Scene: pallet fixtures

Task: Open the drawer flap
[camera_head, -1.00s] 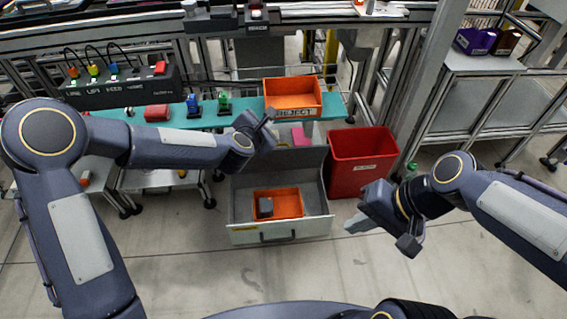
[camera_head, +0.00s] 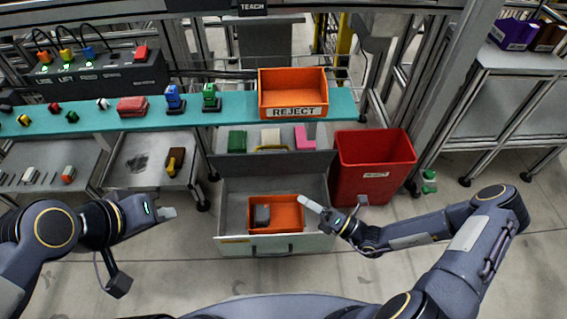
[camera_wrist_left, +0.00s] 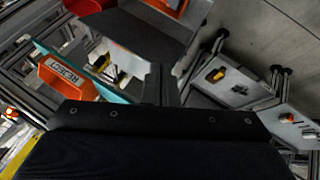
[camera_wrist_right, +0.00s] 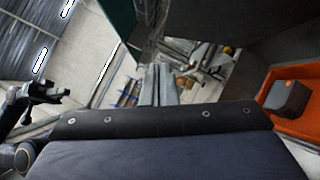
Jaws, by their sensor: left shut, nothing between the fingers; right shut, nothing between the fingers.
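The grey drawer (camera_head: 232,188) stands pulled out low at the centre, its pale front (camera_head: 290,243) and handle facing me. A dark grey panel (camera_head: 275,164) stands along its back edge; I cannot tell whether it is the flap. Inside sits an orange bin (camera_head: 289,216) with a dark grey block (camera_head: 262,215); both also show in the right wrist view, the block (camera_wrist_right: 287,97) at right. My right gripper (camera_head: 305,202) is shut and empty, over the drawer's right side by the bin. My left gripper (camera_head: 170,212) is shut and empty, left of the drawer.
A red bin (camera_head: 372,175) stands right of the drawer. Above it runs a teal shelf (camera_head: 235,115) with the orange REJECT bin (camera_head: 292,95) and small coloured parts. Green, cream and pink items lie behind the drawer panel. A low grey table (camera_head: 150,165) stands at left. Floor in front is clear.

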